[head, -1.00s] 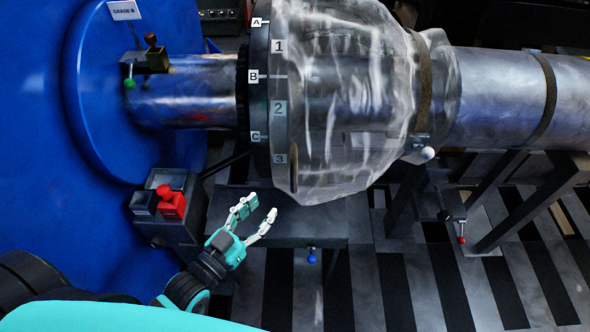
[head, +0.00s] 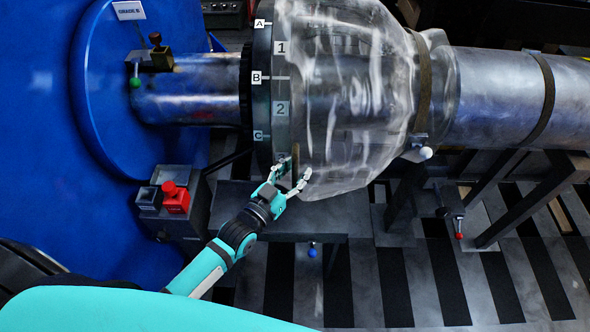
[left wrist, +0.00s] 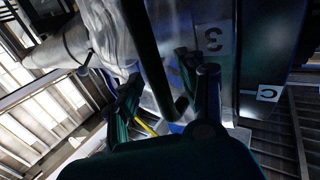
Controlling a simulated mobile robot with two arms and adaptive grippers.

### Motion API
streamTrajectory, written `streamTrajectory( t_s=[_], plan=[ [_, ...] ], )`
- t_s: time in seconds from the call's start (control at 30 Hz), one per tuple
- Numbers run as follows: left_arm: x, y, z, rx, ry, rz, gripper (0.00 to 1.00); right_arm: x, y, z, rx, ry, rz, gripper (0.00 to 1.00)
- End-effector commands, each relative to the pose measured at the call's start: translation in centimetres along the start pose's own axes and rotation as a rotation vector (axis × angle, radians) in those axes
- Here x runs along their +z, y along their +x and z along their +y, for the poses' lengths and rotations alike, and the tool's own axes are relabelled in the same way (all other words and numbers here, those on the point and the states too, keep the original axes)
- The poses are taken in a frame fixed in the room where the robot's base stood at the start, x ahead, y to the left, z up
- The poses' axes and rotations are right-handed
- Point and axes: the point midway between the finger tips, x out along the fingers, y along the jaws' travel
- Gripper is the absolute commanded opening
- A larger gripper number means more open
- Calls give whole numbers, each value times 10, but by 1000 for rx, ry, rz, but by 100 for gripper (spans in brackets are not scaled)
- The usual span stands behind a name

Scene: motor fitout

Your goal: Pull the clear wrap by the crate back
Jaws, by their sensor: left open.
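The clear wrap (head: 350,90) is a wrinkled, see-through cover around the wide drum section, behind a dark ring (head: 260,95) marked with letters and numbers. A brown upright bar (head: 295,158) is at the wrap's lower front edge. My left gripper (head: 298,179) is open at the bar's lower end, its fingers on either side. In the left wrist view, a dark bar (left wrist: 160,60) runs down between the open fingers (left wrist: 165,92), and the wrap (left wrist: 105,35) is at upper left. I cannot tell whether the fingers touch the bar. I cannot pick out a crate. My right gripper is not in view.
A blue disc (head: 110,130) stands left of the metal shaft (head: 185,95). A grey box with a red button (head: 176,198) is left of my arm. A grey bench (head: 335,218) lies below the drum. A white-knobbed lever (head: 425,153) is below the strap (head: 424,90).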

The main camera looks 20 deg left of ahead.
Motion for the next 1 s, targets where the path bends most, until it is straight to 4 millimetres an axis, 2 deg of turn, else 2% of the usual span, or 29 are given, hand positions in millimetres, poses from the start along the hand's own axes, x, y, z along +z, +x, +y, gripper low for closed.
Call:
streamTrajectory(
  t_s=[0.07, 0.3, 0.37, 1.0],
  plan=[
    [0, 0, 0, 0, 0, 0, 38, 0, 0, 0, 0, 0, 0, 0],
    [0, 0, 0, 0, 0, 1, 6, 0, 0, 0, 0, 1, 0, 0],
    [0, 0, 0, 0, 0, 1, 0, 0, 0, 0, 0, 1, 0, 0],
    [1, -1, 0, 0, 0, -3, 0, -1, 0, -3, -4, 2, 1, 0]
  ],
)
